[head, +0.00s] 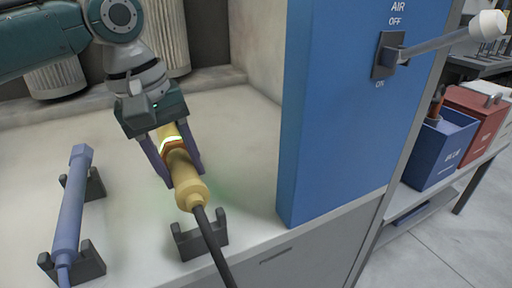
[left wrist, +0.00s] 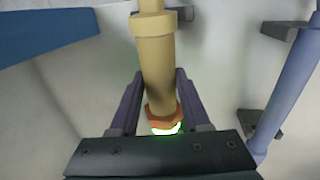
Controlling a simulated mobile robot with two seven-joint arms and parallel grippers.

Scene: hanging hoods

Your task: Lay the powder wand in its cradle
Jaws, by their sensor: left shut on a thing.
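The yellow wand (head: 186,178), which I take as the powder wand, has an orange band and a glowing ring, and a dark hose runs from its near end. My left gripper (head: 182,172) is shut on its middle, one finger on each side. The left wrist view also shows the wand (left wrist: 157,60) between the fingers of my left gripper (left wrist: 157,85). A dark forked cradle (head: 202,241) stands just below the wand's near end in the head view, and the hose passes across it. I cannot tell whether the wand touches it. My right gripper is not in view.
A blue wand (head: 72,205) lies in dark forked cradles (head: 88,262) at the left. A tall blue panel (head: 335,110) with an air lever (head: 440,42) stands close on the right. Blue (head: 440,150) and red (head: 478,120) bins sit on a shelf beyond it.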

